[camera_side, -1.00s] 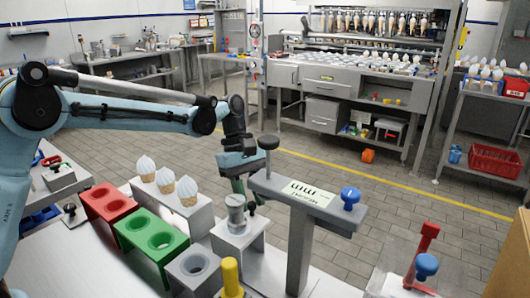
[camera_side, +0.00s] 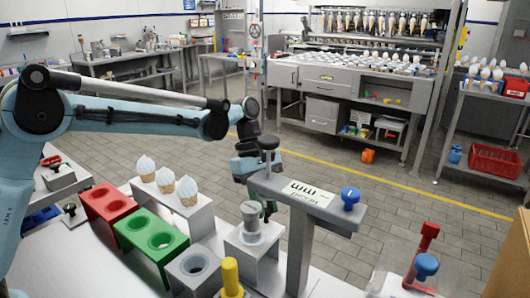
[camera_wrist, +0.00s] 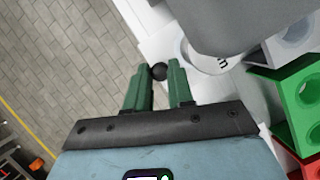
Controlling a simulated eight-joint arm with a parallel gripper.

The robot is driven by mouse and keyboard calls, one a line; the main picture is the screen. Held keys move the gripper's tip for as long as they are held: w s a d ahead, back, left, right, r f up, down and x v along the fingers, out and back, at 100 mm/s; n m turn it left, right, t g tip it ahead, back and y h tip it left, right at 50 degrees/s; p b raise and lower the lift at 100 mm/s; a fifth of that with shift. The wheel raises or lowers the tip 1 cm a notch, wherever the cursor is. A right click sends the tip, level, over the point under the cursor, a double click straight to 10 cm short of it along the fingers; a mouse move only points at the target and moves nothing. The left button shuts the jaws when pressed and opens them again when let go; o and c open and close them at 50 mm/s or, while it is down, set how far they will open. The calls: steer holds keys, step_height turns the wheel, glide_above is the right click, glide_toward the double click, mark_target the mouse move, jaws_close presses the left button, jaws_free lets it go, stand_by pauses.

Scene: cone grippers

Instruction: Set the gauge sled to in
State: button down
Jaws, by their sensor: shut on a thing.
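The gauge sled (camera_side: 244,247) is a pale grey block with a short metal cylinder on top, beside the gauge post in the side view. The height gauge (camera_side: 315,197) is a grey T-shaped stand with a label on its beam, a dark knob at its left end and a blue knob (camera_side: 350,195) at its right. My gripper (camera_side: 267,208) is behind the sled, partly hidden by it and the beam. In the wrist view, its green fingers (camera_wrist: 157,80) are shut around a small black knob (camera_wrist: 158,71), with the sled just beyond.
Red (camera_side: 108,204), green (camera_side: 137,238) and grey (camera_side: 192,267) cone holders stand to the left of the sled. Cones (camera_side: 166,179) stand on a grey rack behind them. A yellow post (camera_side: 231,276) is close in front. A red lever (camera_side: 423,246) stands at right.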

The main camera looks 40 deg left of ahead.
steer(key=shift+d, duration=0.1)
steer(key=c, duration=1.3)
jaws_free()
steer(key=shift+o, duration=0.2)
steer(key=v, duration=1.2)
